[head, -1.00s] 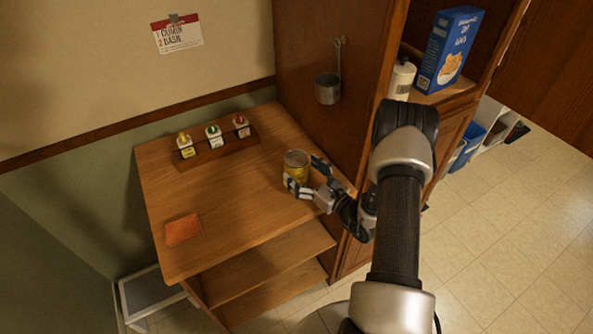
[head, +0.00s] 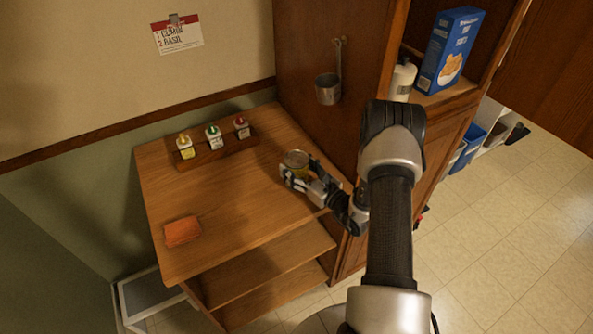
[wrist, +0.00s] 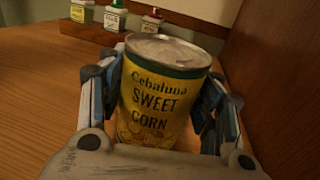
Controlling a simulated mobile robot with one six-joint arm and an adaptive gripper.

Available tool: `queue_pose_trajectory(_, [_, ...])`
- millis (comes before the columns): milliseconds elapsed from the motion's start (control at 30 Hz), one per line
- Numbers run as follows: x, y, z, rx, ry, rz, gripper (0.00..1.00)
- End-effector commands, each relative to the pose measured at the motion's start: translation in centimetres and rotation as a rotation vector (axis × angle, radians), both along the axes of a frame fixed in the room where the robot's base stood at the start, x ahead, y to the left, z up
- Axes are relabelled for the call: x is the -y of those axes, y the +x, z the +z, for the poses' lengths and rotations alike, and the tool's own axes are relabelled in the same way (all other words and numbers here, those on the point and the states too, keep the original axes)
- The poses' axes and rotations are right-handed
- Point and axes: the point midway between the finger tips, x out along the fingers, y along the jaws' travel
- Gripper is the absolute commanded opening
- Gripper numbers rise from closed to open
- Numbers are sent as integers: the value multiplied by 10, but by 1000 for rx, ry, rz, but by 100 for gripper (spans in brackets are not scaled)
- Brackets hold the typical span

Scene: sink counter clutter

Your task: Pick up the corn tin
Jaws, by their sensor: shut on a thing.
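The corn tin (wrist: 160,97) is yellow with a green band, a silver lid and the words "SWEET CORN", upright between my fingers in the wrist view. In the head view the tin (head: 296,159) stands at the right side of the wooden counter, its lower part hidden by my gripper. My gripper (head: 297,176) is shut on the tin, one finger on each side; it also shows in the wrist view (wrist: 165,110). I cannot tell whether the tin's base touches the counter.
A wooden rack (head: 222,152) with several small bottles stands at the back of the counter (head: 225,200). An orange cloth (head: 182,231) lies at the front left. A tall cabinet side (head: 318,50) with a hanging metal cup (head: 328,90) rises close right of the tin. The counter's middle is clear.

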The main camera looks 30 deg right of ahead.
Motion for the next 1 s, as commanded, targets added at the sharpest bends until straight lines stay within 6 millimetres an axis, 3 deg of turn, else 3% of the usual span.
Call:
queue_pose_trajectory(433, [0,0,0,-1,0,0,19])
queue_pose_trajectory(767, [0,0,5,3,0,0,19])
queue_pose_trajectory(1000, [0,0,33,5,-2,0,19])
